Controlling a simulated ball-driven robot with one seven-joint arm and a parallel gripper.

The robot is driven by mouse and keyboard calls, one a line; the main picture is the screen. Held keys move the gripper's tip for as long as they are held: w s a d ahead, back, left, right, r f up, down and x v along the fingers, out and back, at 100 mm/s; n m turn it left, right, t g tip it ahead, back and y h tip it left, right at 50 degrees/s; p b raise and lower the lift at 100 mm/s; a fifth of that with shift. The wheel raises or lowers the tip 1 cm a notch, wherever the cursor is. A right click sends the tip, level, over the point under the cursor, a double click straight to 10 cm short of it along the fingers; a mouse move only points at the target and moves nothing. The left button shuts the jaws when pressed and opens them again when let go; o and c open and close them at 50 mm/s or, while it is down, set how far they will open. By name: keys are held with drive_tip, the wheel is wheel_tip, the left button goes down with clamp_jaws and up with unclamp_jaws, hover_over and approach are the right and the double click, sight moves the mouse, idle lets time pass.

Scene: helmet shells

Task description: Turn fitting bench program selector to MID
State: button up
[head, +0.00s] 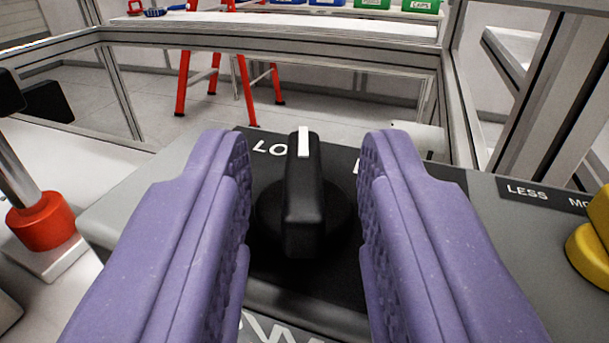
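The program selector is a black rotary knob (304,205) with a white pointer line on top. It stands on a dark label plate on the grey bench panel (130,210). The pointer is directed away from me, nearly straight up in the picture. "LO" shows to the left of the pointer; the lettering to its right is mostly hidden behind my finger. My gripper (305,165) is open, its two purple padded fingers on either side of the knob with a visible gap on each side.
A yellow knob (593,240) stands at the right edge by a "LESS" label (527,192). A red collar on a metal rod (42,222) is at the left. Metal frame bars (270,45) cross behind the panel. A red-legged stand (240,80) and bins (421,6) are farther back.

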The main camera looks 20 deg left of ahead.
clamp_jaws()
drive_tip(key=shift+a+f+m+t+h+b, duration=0.15)
drive_tip(key=shift+m+t+h+b, duration=0.15)
drive_tip(key=shift+m+h+b, duration=0.25)
drive_tip(key=m+h+b, duration=0.1)
drive_tip(key=h+b, duration=0.2)
drive_tip(key=m+h+b, duration=0.1)
drive_tip(key=shift+s+a+f+m+t+h, duration=0.15)
drive_tip(key=shift+a+f+m+t+h, duration=0.05)
drive_tip(key=shift+a+m+t+h, duration=0.2)
drive_tip(key=shift+a+r+m+h+b, duration=0.1)
drive_tip(key=shift+a+m+h+b, duration=0.1)
drive_tip(key=shift+m+h+b, duration=0.85)
drive_tip(key=shift+a+r+m+g+h, duration=0.15)
drive_tip(key=shift+m+h, duration=0.25)
drive_tip(key=shift+h, duration=0.55)
drive_tip(key=shift+m+g+h, duration=0.15)
drive_tip(key=shift+m+h, duration=0.25)
drive_tip(key=shift+h, duration=0.85)
